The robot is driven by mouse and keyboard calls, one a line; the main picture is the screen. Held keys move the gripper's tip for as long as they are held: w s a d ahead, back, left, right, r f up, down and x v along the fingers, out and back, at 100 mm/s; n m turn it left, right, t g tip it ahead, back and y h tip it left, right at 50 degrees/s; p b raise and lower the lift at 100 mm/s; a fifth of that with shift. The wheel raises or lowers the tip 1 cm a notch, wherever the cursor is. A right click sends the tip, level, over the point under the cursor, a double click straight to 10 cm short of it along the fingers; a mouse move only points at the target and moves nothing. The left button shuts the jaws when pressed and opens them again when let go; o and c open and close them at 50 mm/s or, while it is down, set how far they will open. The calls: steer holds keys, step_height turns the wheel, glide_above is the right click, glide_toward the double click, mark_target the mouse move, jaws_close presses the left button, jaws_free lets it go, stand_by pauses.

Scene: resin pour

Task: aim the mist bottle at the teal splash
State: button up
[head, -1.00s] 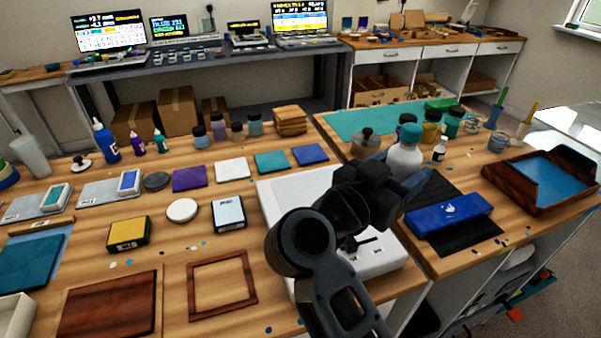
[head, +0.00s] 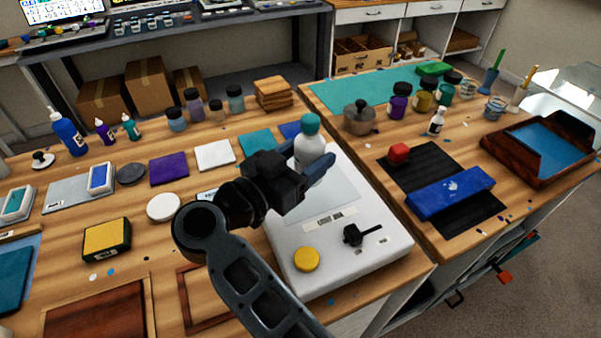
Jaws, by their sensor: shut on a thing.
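My gripper (head: 314,168) is shut on the mist bottle (head: 310,147), a white bottle with a teal cap. The bottle is held roughly upright, over the back part of a white flat machine (head: 340,255) in the picture. The blue finger shows at the bottle's right; the other finger is hidden. I cannot pick out the teal splash for sure. Small coloured spots, some blue or teal (head: 110,272), lie on the wood near a yellow-topped box (head: 106,239).
The machine has a yellow knob (head: 306,259) and a black lever (head: 360,235). A wooden tray (head: 500,150) is at far right. Coloured tiles and small bottles crowd the left bench.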

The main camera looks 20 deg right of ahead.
steer(key=shift+w+a+f, duration=0.15)
steer(key=shift+a+f, duration=0.25)
steer(key=shift+a, duration=0.2)
steer(key=shift+f, duration=2)
steer(key=shift+f, duration=0.15)
steer(key=o, duration=1.2)
steer(key=shift+o, duration=0.2)
